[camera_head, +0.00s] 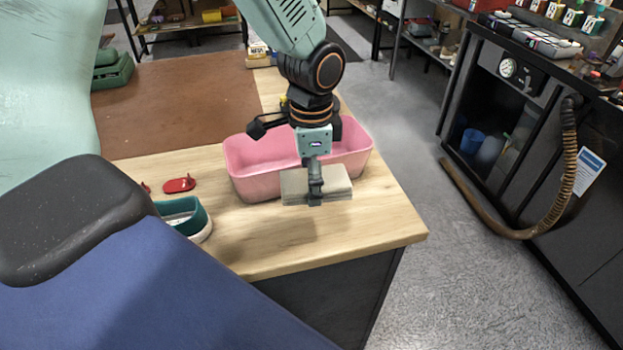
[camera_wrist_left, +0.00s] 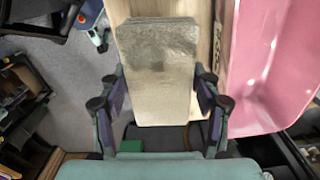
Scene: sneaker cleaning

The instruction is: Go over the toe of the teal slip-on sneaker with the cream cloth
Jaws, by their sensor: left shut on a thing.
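The teal slip-on sneaker (camera_head: 193,212) with its pale sole rests on the wooden table at the left. Only part of it shows; the rest is hidden behind a dark grey and blue shape in the foreground, and I cannot make out its toe. My left gripper (camera_head: 315,192) is shut on the folded cream cloth (camera_head: 338,184), to the right of the sneaker and apart from it. The cloth is in front of the pink tub, above the table. In the left wrist view the cloth (camera_wrist_left: 157,60) sits between the two fingers (camera_wrist_left: 160,103). My right gripper is not in view.
The pink tub (camera_head: 253,183) stands behind the cloth; it also shows in the left wrist view (camera_wrist_left: 245,70). Red pieces (camera_head: 179,185) lie behind the sneaker. The wooden tabletop (camera_head: 275,250) is bare between sneaker and front edge. A brown mat (camera_head: 180,110) lies farther back.

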